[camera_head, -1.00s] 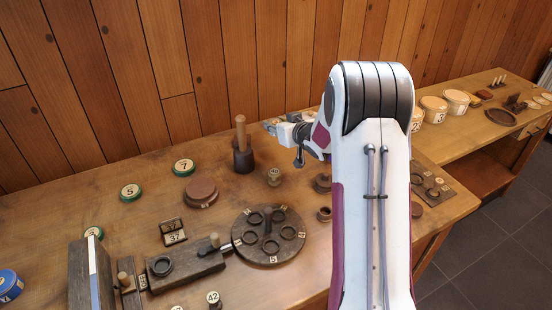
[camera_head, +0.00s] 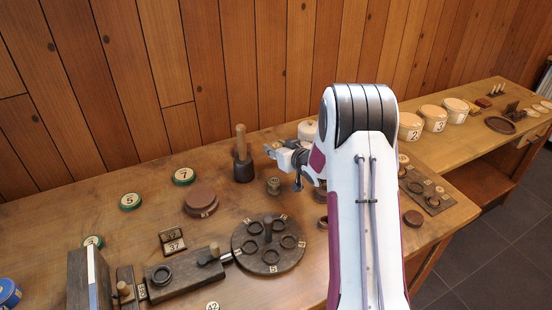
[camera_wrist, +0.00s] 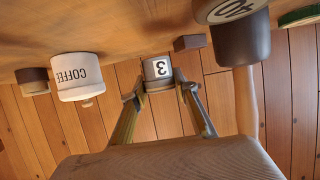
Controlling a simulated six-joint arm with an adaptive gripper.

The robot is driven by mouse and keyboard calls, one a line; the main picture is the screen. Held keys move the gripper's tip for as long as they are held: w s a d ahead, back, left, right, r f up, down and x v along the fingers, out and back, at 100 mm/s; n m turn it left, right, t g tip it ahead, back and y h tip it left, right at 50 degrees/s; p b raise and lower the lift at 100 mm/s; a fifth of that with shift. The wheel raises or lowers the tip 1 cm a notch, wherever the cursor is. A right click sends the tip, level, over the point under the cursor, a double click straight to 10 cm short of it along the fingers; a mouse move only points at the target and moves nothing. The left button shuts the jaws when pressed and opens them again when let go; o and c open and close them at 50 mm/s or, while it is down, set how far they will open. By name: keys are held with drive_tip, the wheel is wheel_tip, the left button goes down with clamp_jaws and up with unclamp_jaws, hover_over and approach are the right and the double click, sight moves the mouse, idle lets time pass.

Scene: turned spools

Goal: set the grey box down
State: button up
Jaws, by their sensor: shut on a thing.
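The grey box (camera_wrist: 158,69) is a small round grey tin with a white label that reads 3. In the wrist view, which is upside down, it sits between the two fingertips of my gripper (camera_wrist: 158,90). My gripper is shut on it. In the head view my gripper (camera_head: 273,152) is at the back of the bench, right of a dark block with a wooden handle (camera_head: 243,168). The box cannot be made out clearly there. I cannot tell whether its base touches the bench.
A small grey spool (camera_head: 273,186) stands just in front of my gripper. A white COFFEE canister (camera_wrist: 76,78) and a small brown block (camera_wrist: 190,43) are nearby. A dark turntable with rings (camera_head: 268,268) lies nearer. The bench (camera_head: 120,232) meets a plank wall.

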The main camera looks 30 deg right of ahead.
drive_tip(key=shift+f, duration=0.3)
drive_tip(key=shift+f, duration=0.1)
drive_tip(key=shift+f, duration=1.8)
drive_tip(key=shift+f, duration=0.1)
drive_tip(key=o, duration=0.9)
drive_tip(key=shift+s+r, duration=0.25)
drive_tip(key=shift+r, duration=0.05)
drive_tip(key=shift+v, duration=5.7)
